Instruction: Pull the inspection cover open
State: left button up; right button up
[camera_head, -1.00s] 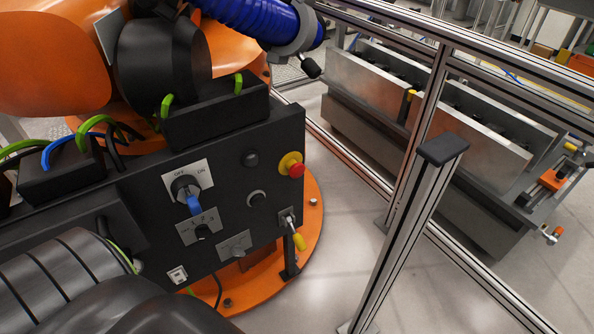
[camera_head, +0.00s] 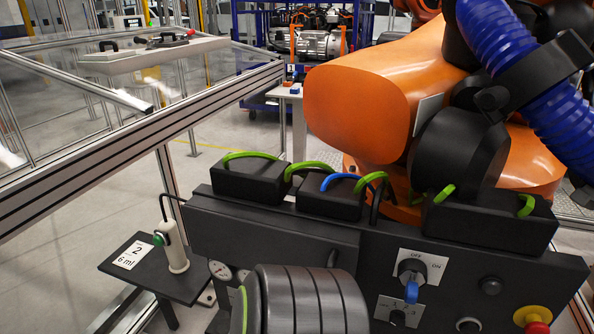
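No part is labelled as the inspection cover, so I cannot tell for sure which it is. A flat dark panel (camera_head: 268,242) juts from the left front of the black control box (camera_head: 470,262) and looks shut. A ribbed black cylinder (camera_head: 312,300) stands in front of it at the bottom edge and hides part of the box. The box front bears an OFF/ON switch with a blue handle (camera_head: 411,290) and a red button on a yellow collar (camera_head: 534,320). Neither of my grippers is in view.
An orange robot arm (camera_head: 375,100) with a blue ribbed hose (camera_head: 525,70) rises behind the box. An aluminium rail (camera_head: 130,140) crosses the left side. Open floor shows behind it.

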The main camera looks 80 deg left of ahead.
aim_at(240, 243)
jog(key=u, duration=2.9)
